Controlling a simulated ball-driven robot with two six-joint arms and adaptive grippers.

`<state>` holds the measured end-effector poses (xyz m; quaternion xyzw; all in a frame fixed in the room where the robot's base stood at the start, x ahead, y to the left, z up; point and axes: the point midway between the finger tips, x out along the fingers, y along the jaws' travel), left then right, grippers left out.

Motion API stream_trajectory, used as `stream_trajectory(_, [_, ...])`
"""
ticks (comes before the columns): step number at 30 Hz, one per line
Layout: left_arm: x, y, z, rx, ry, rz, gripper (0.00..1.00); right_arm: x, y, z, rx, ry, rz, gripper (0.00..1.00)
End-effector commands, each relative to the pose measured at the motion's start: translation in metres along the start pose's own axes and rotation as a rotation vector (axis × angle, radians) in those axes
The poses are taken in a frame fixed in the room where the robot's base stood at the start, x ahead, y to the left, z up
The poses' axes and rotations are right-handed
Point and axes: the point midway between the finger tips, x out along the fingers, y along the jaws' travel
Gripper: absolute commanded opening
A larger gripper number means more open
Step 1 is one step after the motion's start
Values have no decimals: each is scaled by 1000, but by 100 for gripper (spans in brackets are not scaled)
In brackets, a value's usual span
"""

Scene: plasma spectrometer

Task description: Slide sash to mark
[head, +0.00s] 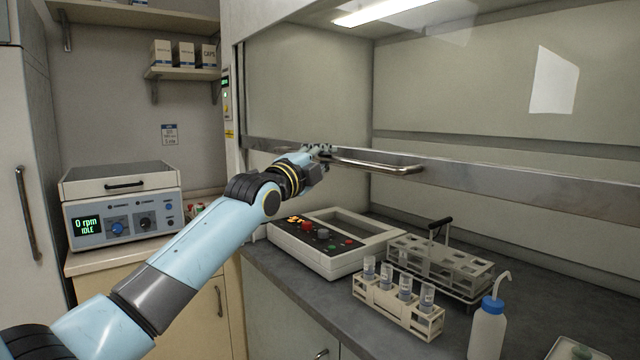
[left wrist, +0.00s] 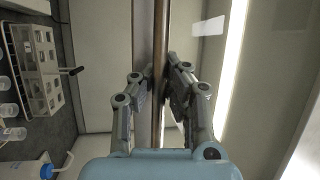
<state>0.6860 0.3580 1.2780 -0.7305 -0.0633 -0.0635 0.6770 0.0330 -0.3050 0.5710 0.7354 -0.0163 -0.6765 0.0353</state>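The fume hood sash has a grey metal bottom rail (head: 520,178) and clear glass above it; it stands partly raised over the bench. A shiny bar handle (head: 385,164) runs along the front of the rail. My left gripper (head: 321,152) is at the left end of this handle. In the left wrist view, the fingers of my left gripper (left wrist: 160,82) lie on both sides of the handle bar (left wrist: 159,45), closed up against it. A small yellow label (head: 229,133) is on the hood's left post; I cannot tell whether it is the mark. My right gripper is not in view.
Below the sash, a white instrument (head: 318,262) with buttons, a vial rack (head: 375,298), a metal rack (head: 470,285) and a wash bottle (head: 487,330) stand on the dark bench. A centrifuge-like box (head: 122,222) stands on the left counter.

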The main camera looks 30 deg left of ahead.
Motion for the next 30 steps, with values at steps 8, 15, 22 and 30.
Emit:
stream_trajectory(8, [7,-41,-3,0,1,-4,0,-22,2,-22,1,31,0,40])
stream_trajectory(15, [8,-45,-4,0,0,-3,0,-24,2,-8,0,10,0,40])
stream_trajectory(22, [8,-45,-3,0,0,-3,0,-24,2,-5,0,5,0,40])
stream_trajectory(30, [8,-44,-3,1,0,-1,36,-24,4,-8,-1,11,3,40])
